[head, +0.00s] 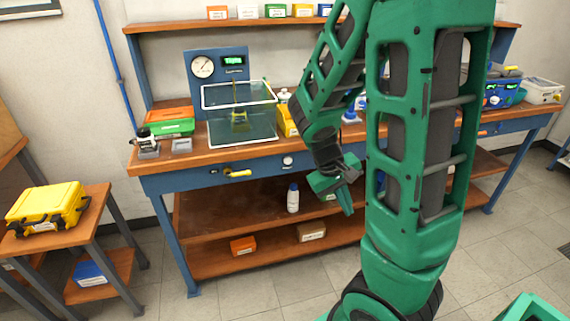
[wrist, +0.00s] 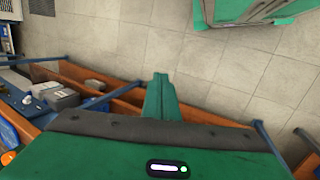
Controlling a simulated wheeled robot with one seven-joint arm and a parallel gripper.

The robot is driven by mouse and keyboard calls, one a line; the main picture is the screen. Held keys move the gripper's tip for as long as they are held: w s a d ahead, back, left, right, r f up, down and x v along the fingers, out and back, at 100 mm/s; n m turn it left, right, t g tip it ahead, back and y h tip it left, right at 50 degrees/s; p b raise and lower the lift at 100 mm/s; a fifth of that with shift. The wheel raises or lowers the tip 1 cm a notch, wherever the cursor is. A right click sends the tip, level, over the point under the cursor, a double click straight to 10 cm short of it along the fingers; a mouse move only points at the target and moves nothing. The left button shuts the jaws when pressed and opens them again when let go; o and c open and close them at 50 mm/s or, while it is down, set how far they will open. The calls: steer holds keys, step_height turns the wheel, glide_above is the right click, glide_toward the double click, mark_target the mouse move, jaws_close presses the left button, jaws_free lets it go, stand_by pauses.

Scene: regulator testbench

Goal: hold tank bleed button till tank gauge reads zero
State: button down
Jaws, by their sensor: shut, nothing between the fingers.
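A round white dial gauge (head: 202,67) with a dark needle is on an upright blue panel at the back left of the workbench; its reading is too small to tell. A smaller white round dial (head: 287,161) is on the bench's blue front edge, right of a yellow lever (head: 237,173). I cannot pick out the bleed button for sure.
A clear-walled tank (head: 222,135) with a yellow-green item inside stands below the panel. A black-and-silver device (head: 146,143) and green box (head: 172,127) sit left of it. A yellow case (head: 47,204) rests on a side table. My arm hides the bench's middle right.

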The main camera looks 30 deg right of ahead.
mark_target(288, 160)
steer(key=w+a+f+n+t+h, duration=0.1)
steer(key=w+f+n+t+h, duration=0.1)
steer(key=w+n+t+h, duration=0.2)
steer(key=w+a+f+n+t+h, duration=0.2)
steer(key=w+n+t+h, duration=0.3)
steer(key=w+n, duration=0.6)
steer(key=w+f, duration=0.1)
steer(key=w, duration=0.4)
steer(key=shift+w+f+t, duration=0.2)
steer(key=shift+t, duration=0.2)
steer(key=shift+d, duration=0.1)
steer(key=shift+w+d, duration=0.4)
steer(key=shift+w, duration=1)
steer(key=shift+w+d, duration=0.4)
steer(key=shift+w, duration=1.05)
steer(key=shift+w+d, duration=0.4)
steer(key=shift+w, duration=1)
steer(key=shift+w+d, duration=0.25)
steer(key=shift+w, duration=0.45)
stand_by(0.5)
